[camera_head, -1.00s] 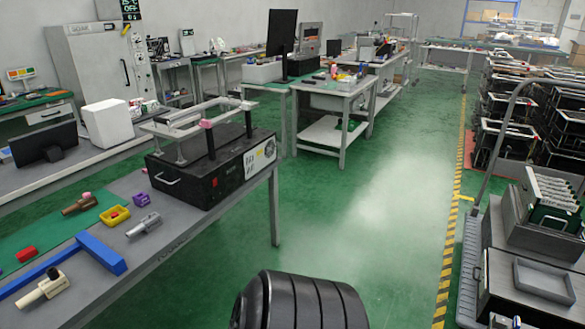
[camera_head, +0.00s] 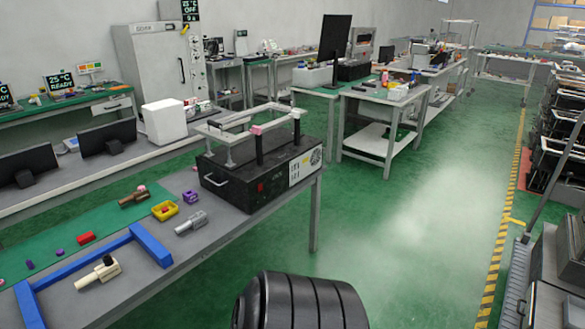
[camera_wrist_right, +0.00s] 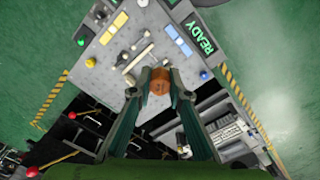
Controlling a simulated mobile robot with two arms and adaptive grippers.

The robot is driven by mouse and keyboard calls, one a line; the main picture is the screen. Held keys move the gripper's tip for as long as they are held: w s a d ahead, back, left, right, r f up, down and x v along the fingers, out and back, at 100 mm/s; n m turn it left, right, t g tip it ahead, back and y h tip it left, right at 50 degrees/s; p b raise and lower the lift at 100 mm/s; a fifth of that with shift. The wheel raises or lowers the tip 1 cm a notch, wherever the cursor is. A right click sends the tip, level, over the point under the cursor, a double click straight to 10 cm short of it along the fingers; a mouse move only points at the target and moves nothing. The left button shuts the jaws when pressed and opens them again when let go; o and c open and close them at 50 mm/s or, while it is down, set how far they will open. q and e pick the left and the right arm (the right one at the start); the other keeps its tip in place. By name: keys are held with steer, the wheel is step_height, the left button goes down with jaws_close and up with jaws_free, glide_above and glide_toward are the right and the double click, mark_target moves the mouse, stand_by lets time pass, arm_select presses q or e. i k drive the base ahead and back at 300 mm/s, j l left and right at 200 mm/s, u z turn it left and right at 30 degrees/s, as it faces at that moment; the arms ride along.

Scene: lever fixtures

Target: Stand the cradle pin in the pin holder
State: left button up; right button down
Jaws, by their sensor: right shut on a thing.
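My right gripper (camera_wrist_right: 159,93) shows in the right wrist view, its two dark green fingers shut on a round orange-brown piece (camera_wrist_right: 159,86). I see this piece nearly end-on, and its length is hidden; it may be the cradle pin. In the head view, the near grey table carries a yellow open block (camera_head: 165,210), a grey cylindrical fixture (camera_head: 190,223), a beige fixture with a dark knob (camera_head: 98,273) and a brown piece with a pink end (camera_head: 133,197). I cannot tell which is the pin holder. My left gripper is not in view.
A black box with a raised metal frame (camera_head: 262,155) stands at the table's far end. A blue bar frame (camera_head: 150,244) lies nearer. Behind the gripper, the wrist view shows a grey panel with buttons and a READY display (camera_wrist_right: 201,39).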

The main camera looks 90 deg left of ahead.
mark_target(191, 200)
steer(key=j+u, duration=0.1)
steer(key=u, duration=1.6)
steer(key=j+u, duration=0.15)
steer(key=u, duration=0.3)
steer(key=i+j+u, duration=0.1)
steer(key=u, duration=0.3)
steer(key=i+j+u, duration=0.1)
steer(key=u, duration=0.35)
steer(key=i+u, duration=0.15)
steer(key=u, duration=0.3)
steer(key=i+u, duration=0.3)
steer(key=i, duration=0.15)
steer(key=i+u, duration=0.35)
steer(key=i+l+u, duration=0.3)
steer(key=i, duration=0.25)
steer(key=i+l, duration=0.1)
steer(key=i, duration=0.1)
